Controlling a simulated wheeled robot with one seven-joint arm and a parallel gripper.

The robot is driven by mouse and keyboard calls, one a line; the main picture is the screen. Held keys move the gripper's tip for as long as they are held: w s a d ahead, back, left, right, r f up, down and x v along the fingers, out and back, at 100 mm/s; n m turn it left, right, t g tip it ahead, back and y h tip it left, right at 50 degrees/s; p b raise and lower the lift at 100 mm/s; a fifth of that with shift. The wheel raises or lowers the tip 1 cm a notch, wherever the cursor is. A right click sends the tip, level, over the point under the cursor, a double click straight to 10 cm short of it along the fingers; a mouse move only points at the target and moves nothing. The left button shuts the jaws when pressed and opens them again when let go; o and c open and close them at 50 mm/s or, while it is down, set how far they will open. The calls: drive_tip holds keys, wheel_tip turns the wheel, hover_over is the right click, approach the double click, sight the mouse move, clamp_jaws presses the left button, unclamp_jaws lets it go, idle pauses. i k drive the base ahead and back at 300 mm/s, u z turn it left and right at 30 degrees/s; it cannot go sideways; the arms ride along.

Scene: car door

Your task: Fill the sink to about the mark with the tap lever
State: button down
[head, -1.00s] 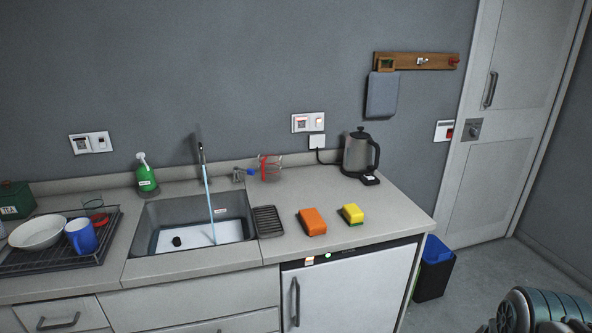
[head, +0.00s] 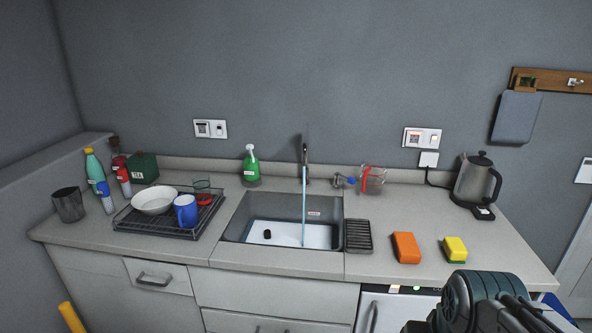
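The sink (head: 232,228) is set into the worktop, with pale water (head: 285,236) over its floor. A small dark round thing (head: 267,235) shows in the water. The tap (head: 304,152) stands behind the sink, and a blue-white stream (head: 304,205) falls from it into the basin. A small pale label (head: 314,213) is on the inner back wall, above the water; I cannot tell if it is the mark. A small grey fitting with a blue end (head: 345,181) sits right of the tap; I cannot tell if it is the lever. My gripper is out of view; only part of my arm shows at lower right.
A dish rack (head: 160,228) with a white bowl (head: 154,200) and blue mug (head: 186,211) stands left of the sink. A green soap bottle (head: 251,168), a red-marked jug (head: 371,180), an orange block (head: 405,247), a yellow sponge (head: 455,250) and a kettle (head: 476,182) surround it.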

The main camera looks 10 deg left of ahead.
sight(353, 180)
drive_tip(key=u, duration=0.4)
drive_tip(key=i, duration=1.2)
drive_tip(key=z, duration=0.35)
